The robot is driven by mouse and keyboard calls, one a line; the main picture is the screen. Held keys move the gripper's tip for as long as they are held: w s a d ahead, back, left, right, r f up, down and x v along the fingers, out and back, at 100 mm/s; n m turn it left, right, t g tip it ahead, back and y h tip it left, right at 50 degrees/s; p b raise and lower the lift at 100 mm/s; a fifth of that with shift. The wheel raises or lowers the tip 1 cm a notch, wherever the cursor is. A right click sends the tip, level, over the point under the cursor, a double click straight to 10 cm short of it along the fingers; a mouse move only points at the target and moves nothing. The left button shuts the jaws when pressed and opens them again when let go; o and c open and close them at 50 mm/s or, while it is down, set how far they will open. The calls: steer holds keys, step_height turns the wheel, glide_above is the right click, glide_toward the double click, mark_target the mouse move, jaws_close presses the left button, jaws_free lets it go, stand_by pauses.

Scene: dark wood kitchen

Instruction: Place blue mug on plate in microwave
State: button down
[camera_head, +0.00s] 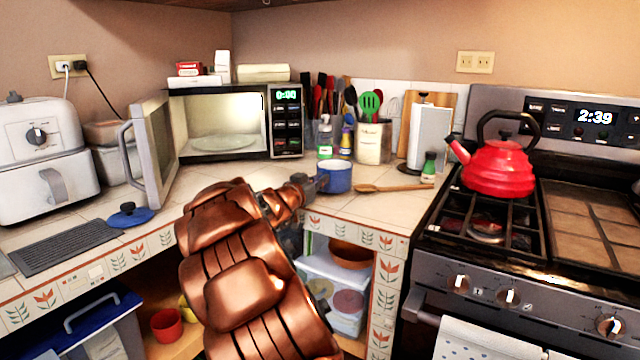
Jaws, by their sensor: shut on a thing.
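The blue mug (336,179) is at the front middle of the tiled counter, right of the microwave. My gripper (312,184) is at the mug's left side, shut on it; the fingertips are small and partly hidden. I cannot tell whether the mug touches the counter. The microwave (288,150) stands in the corner with its door (152,150) swung open to the left. Inside its lit cavity lies the plate (224,143), with nothing on it.
A wooden spoon (385,188) lies right of the mug. Bottles and a utensil crock (373,142) stand behind it. A blue lid (130,215) lies below the microwave door. A red kettle (497,168) sits on the stove at right. The counter before the microwave is clear.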

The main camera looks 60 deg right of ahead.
step_height(320, 180, up, 2)
steer(key=shift+r+p, duration=0.25)
steer(key=shift+p, duration=0.15)
steer(key=s+a+r, duration=0.1)
steer(key=s+a, duration=1)
steer(key=shift+r+p, duration=0.2)
steer(key=shift+p, duration=0.2)
steer(key=shift+s+a, duration=0.15)
